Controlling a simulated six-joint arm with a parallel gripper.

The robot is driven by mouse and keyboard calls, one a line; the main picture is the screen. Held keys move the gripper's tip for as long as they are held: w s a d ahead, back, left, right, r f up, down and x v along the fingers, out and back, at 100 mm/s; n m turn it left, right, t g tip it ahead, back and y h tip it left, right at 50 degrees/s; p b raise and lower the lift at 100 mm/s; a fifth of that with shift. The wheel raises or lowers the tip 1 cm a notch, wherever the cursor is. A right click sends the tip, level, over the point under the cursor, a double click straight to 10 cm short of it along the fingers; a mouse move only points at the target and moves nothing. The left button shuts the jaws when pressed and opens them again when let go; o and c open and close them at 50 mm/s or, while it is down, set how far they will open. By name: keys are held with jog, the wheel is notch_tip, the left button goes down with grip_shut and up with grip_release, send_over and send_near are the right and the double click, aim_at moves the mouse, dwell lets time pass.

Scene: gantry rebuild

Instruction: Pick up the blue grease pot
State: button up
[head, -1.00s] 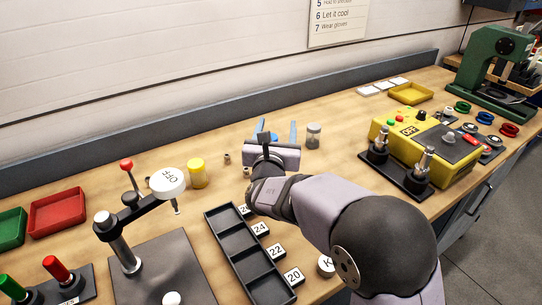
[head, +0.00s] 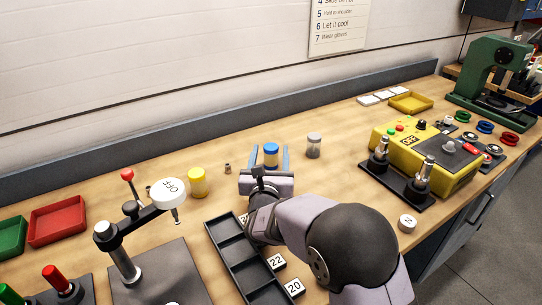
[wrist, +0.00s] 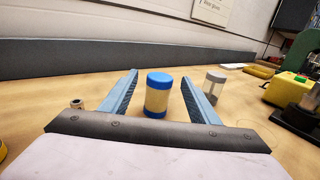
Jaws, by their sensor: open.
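The blue grease pot (head: 271,155), a small jar with a blue lid and a blue base band, stands upright on the bench. In the wrist view the pot (wrist: 157,95) shows its pale middle between the two blue fingers. My gripper (head: 269,158) is open, with one finger on each side of the pot. In the wrist view there is a visible gap between the pot and each finger of my gripper (wrist: 161,88). The fingers are low over the bench.
A grey-lidded jar (head: 314,145) stands just right of the right finger. A yellow pot (head: 198,182) and a small metal bushing (head: 227,168) are to the left. The bench behind the pot is clear.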

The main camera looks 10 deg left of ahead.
aim_at(270, 155)
jog(key=shift+f, duration=0.9)
jog(key=shift+w+a+r+p, duration=0.1)
jog(key=shift+w+p, duration=0.05)
jog(key=shift+w, duration=0.6)
jog(key=shift+w+a+r+p, duration=0.1)
jog(key=shift+w+p, duration=0.05)
jog(key=shift+w, duration=0.6)
jog(key=shift+c, duration=0.2)
jog(key=shift+r, duration=0.1)
jog(key=c, duration=1.2)
jog(key=shift+o, duration=0.2)
jog(key=shift+r, duration=0.1)
notch_tip(270, 155, up, 28)
jog(key=p, duration=0.2)
